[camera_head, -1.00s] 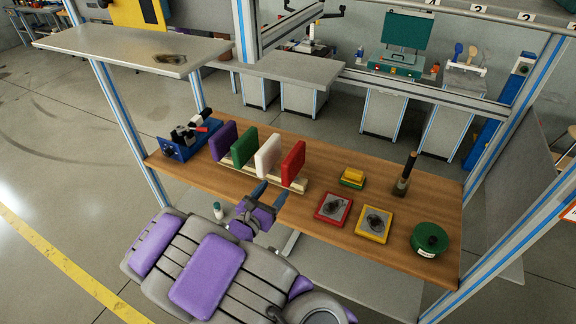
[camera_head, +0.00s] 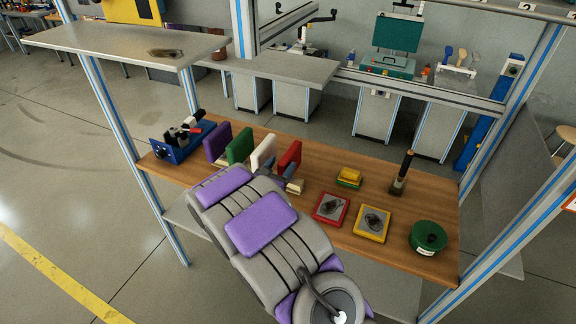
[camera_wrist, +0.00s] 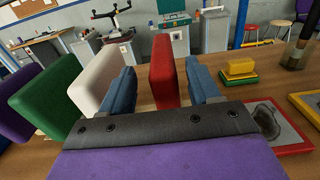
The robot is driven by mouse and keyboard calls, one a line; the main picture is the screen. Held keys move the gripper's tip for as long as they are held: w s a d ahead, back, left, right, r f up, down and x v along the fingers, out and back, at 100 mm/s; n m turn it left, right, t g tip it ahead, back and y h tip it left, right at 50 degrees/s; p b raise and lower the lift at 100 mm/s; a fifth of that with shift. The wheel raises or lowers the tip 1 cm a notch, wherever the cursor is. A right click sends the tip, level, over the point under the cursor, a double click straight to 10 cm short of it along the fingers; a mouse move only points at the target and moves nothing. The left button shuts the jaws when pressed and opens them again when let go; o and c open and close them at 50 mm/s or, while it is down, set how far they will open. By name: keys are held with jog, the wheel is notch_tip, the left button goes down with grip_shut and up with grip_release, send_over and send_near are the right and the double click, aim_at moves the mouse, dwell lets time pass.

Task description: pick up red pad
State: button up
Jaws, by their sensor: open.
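The red pad (camera_wrist: 162,74) stands upright at the right end of a row of pads. It also shows in the head view (camera_head: 290,155), partly hidden by my arm. My gripper (camera_wrist: 165,85) is open, and its two blue fingers lie on either side of the red pad in the wrist view. The left finger is between the white pad and the red pad. I cannot tell whether either finger touches it. In the head view my gripper (camera_head: 279,173) reaches the row from the front.
A white pad (camera_head: 262,151), green pad (camera_head: 239,146) and purple pad (camera_head: 216,141) stand left. Right are a red-framed tray (camera_head: 331,208), yellow-framed tray (camera_head: 371,222), yellow-and-green block (camera_head: 348,176), dark upright tool (camera_head: 402,171) and green round container (camera_head: 428,236).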

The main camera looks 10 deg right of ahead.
aim_at(288, 157)
jog(key=shift+w+d+f, duration=0.1)
jog(key=shift+w+d, duration=0.1)
jog(key=shift+w, duration=0.25)
jog(key=x, duration=0.3)
jog(key=d+b+x, duration=0.1)
jog(key=shift+d, duration=0.15)
jog(key=shift+a, duration=0.7)
jog(key=shift+c, duration=2)
jog(key=shift+d, duration=0.4)
jog(key=c, duration=0.5)
grip_shut()
